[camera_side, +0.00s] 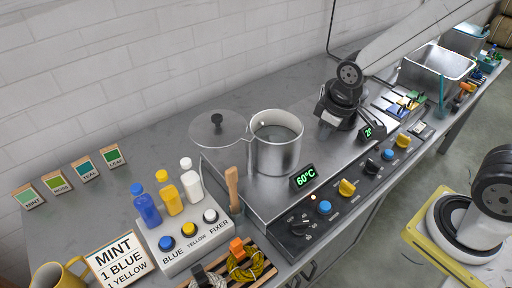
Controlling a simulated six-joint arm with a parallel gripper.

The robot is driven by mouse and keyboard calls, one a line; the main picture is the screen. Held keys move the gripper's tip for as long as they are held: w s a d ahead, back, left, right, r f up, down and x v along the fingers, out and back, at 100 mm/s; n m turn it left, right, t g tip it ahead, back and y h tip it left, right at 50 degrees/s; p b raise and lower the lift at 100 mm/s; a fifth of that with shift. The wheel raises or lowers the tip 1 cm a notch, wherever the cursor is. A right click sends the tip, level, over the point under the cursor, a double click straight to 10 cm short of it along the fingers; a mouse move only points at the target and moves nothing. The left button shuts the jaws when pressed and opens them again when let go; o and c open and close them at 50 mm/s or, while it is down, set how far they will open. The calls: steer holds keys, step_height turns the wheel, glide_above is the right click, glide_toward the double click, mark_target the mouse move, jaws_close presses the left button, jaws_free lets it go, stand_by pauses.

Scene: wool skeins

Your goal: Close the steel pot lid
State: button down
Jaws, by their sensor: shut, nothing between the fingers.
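The steel pot (277,152) stands uncovered on the steel stove top, and its round opening shows. Its lid (232,128) is a round, see-through grey disc with a dark knob (216,119). The lid is off the opening, to the left of the pot, with its right edge by the pot's rim; I cannot tell if they are joined. My gripper (331,118) is shut and empty, to the right of the pot and apart from both pot and lid. Its fingertips are small and partly hard to make out.
A 60°C display (303,177) and a row of knobs (347,187) line the stove's front. A wooden handle (232,188) stands left of the pot. Dye bottles (170,194) are at left front. A steel basin (435,70) is at right.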

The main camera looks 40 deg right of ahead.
steer(key=w+a+r+n+h, duration=0.1)
steer(key=w+a+r+n, duration=0.1)
steer(key=w+a+n, duration=0.3)
steer(key=w+a+r+n+h, duration=0.1)
steer(key=w+a+n, duration=0.3)
steer(key=a+n, duration=0.5)
steer(key=w+a+r+n+h, duration=0.1)
steer(key=w+a+n, duration=0.4)
steer(key=a, duration=0.7)
steer(key=r+n, duration=0.1)
steer(key=n, duration=0.1)
steer(key=shift+w+a+r+n+h, duration=0.3)
steer(key=shift+r, duration=0.1)
steer(key=shift+d+f, duration=0.1)
steer(key=shift+f, duration=0.05)
steer(key=x, duration=0.9)
steer(key=shift+w+f, duration=0.2)
steer(key=shift+f, duration=0.15)
steer(key=shift+w+d, duration=0.1)
steer(key=shift+w, duration=0.05)
steer(key=shift+w, duration=0.25)
